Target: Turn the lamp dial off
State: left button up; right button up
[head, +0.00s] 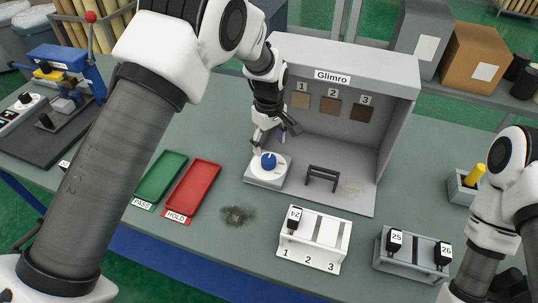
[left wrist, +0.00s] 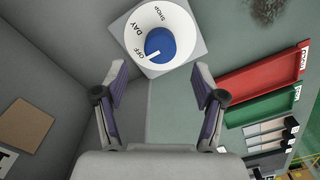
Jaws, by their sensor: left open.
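The lamp dial is a blue knob (head: 268,161) on a white disc, set on a grey plate (head: 262,183) at the left front of the Glimro booth. The left wrist view shows the knob (left wrist: 160,43) with OFF, DAY and SHOP printed on the disc (left wrist: 146,22). A white mark on the knob points to the lower left, on the OFF side. My left gripper (head: 276,138) is open and empty just above the dial. In the left wrist view its fingertips (left wrist: 160,74) are spread below the knob, apart from it. My right gripper is out of view.
The grey booth (head: 398,120) walls the dial in at the back and right. A black handle-shaped stand (head: 322,172) is right of it. A red tray (head: 193,186) and green tray (head: 161,178) lie left. A white numbered rack (head: 313,238) stands in front.

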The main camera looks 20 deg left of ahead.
aim_at(269, 158)
pick_arm(q)
notch_tip(269, 158, up, 5)
jog(key=shift+f, duration=0.1)
dwell(0.4)
